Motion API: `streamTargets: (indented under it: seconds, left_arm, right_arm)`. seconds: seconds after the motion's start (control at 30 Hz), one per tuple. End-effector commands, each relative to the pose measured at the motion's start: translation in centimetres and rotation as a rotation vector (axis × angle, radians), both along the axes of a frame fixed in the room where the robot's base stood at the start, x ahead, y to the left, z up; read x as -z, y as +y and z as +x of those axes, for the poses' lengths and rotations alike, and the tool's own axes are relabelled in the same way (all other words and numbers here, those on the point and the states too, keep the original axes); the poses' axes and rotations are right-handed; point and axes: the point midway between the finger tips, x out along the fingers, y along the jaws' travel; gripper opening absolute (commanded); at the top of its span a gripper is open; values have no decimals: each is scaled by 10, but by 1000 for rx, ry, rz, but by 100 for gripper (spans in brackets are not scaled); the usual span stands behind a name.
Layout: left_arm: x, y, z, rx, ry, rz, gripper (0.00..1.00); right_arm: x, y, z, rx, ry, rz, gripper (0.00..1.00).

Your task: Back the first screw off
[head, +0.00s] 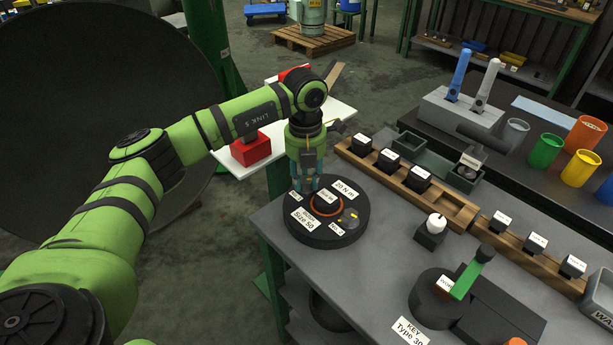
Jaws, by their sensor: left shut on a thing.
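A round black disc (313,236) with white labels lies on the near left corner of the grey table. An orange ring (327,206) sits at its middle. A yellow-topped screw (350,216) shows on its right side. My left gripper (306,187) points down over the disc's back left part, beside the ring. Its fingers are shut on what looks like the first screw, which they hide. I cannot tell whether that screw is still seated. My right gripper is not in view.
A wooden rail with black blocks (409,188) stands behind the disc. A white-topped part (436,224) and a black cylinder with a green handle (472,272) stand to the right. A white shelf with red boxes (251,149) is beyond my arm.

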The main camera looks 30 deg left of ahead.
Motion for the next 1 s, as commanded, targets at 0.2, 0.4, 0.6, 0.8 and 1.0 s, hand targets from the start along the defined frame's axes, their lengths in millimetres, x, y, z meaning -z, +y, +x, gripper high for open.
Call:
streamTargets:
  seconds: [0.2,0.4,0.6,0.8,1.0]
  left_arm:
    - [7,-2,-7,-184,28,5,0]
    - [7,-3,-6,-322,28,6,0]
    - [7,-4,-6,-412,27,5,0]
    - [7,-4,-6,-457,26,6,0]
    - [7,-5,-6,-468,26,5,0]
  right_arm:
    - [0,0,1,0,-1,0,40]
    - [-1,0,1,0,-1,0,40]
    - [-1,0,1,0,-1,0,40]
    - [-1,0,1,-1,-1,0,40]
    - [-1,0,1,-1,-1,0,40]
